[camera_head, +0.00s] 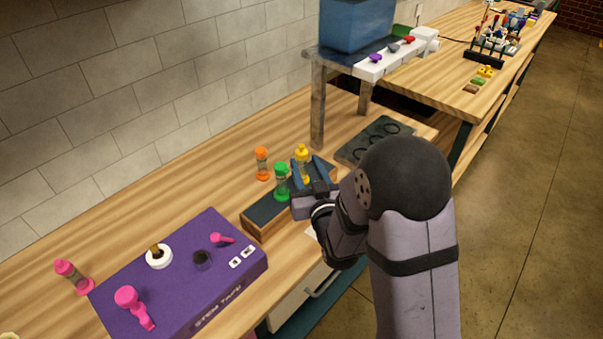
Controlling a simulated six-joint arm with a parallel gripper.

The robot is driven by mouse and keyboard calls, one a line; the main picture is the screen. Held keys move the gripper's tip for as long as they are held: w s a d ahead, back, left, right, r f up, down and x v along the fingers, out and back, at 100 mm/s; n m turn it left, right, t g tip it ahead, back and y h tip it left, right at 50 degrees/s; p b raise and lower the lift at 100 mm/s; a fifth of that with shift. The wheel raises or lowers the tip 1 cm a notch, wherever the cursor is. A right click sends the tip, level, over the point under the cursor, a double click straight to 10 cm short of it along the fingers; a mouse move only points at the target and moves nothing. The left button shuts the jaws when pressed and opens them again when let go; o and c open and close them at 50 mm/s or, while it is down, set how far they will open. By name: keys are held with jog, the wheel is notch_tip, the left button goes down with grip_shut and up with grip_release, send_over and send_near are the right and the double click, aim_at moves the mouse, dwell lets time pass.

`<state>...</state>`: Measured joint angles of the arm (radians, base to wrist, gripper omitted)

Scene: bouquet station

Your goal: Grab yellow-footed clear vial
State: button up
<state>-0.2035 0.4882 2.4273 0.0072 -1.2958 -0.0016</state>
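The yellow-footed clear vial (302,152) stands upright at the far end of the dark-topped wooden rack, with yellow at its top and lower part. My gripper (305,165) is at this vial, its two blue-grey fingers spread apart with the vial's yellow showing at and between them. I cannot tell whether either finger touches it. The vial's lower part is partly hidden by the fingers. A green-ended clear vial (282,182) stands close to the left of the gripper.
The rack (265,216) sits on the wooden counter. An orange-ended vial (262,164) stands behind it. A purple box (185,281) and a pink-ended vial (75,277) are at the left. A dark plate with rings (376,139) and a raised shelf (318,105) stand beyond my gripper.

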aim_at(303, 158)
jog(key=shift+p+x, duration=1.4)
jog(key=shift+x, duration=1.2)
grip_shut()
